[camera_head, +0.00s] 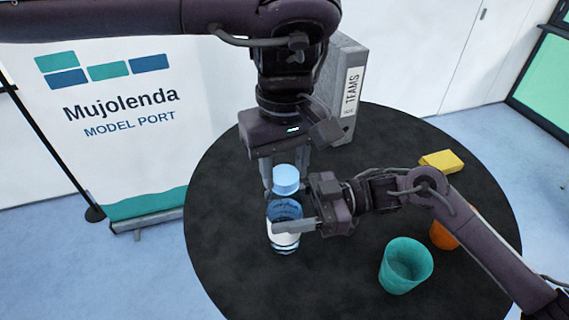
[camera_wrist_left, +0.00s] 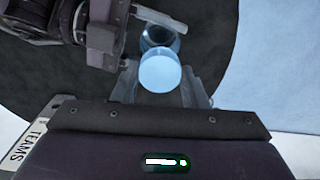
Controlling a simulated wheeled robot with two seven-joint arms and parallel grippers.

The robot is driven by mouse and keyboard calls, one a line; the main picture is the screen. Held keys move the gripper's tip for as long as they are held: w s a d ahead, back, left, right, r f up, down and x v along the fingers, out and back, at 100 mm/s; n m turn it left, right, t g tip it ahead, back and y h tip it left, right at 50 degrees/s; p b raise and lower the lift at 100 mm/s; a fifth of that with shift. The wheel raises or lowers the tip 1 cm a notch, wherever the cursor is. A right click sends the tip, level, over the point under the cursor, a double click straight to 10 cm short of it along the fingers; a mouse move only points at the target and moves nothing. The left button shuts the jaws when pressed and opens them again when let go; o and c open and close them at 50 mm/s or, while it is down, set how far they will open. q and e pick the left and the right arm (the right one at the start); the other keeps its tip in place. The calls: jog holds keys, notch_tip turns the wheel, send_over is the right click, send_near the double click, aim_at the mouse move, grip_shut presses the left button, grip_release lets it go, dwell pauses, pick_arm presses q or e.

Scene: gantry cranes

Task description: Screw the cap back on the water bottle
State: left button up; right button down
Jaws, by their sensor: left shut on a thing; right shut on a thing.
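A light blue cap (camera_head: 286,180) is between the fingers of my left gripper (camera_head: 284,182), which is shut on it and points down. The cap also shows in the left wrist view (camera_wrist_left: 160,72). The water bottle (camera_head: 284,243), clear blue with a white label, stands upright below the cap. My right gripper (camera_head: 298,222) comes in from the right and is shut on the bottle's upper part, hiding some of it. In the left wrist view the bottle (camera_wrist_left: 160,38) shows partly behind the cap. I cannot tell whether the cap touches the bottle's neck.
The round black table (camera_head: 225,230) carries a teal cup (camera_head: 405,266), an orange cup (camera_head: 443,236) behind my right arm, a yellow block (camera_head: 441,161) and a grey binder (camera_head: 345,80) marked TEAMS. The table's left part is clear. A banner (camera_head: 110,120) stands beyond it.

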pick_arm(q)
jog(key=shift+r+m, duration=0.1)
jog(key=shift+m, duration=1.1)
jog(key=o, duration=0.9)
jog(key=shift+s+r, duration=0.1)
jog(key=shift+r, duration=2.15)
jog(key=shift+c, duration=0.2)
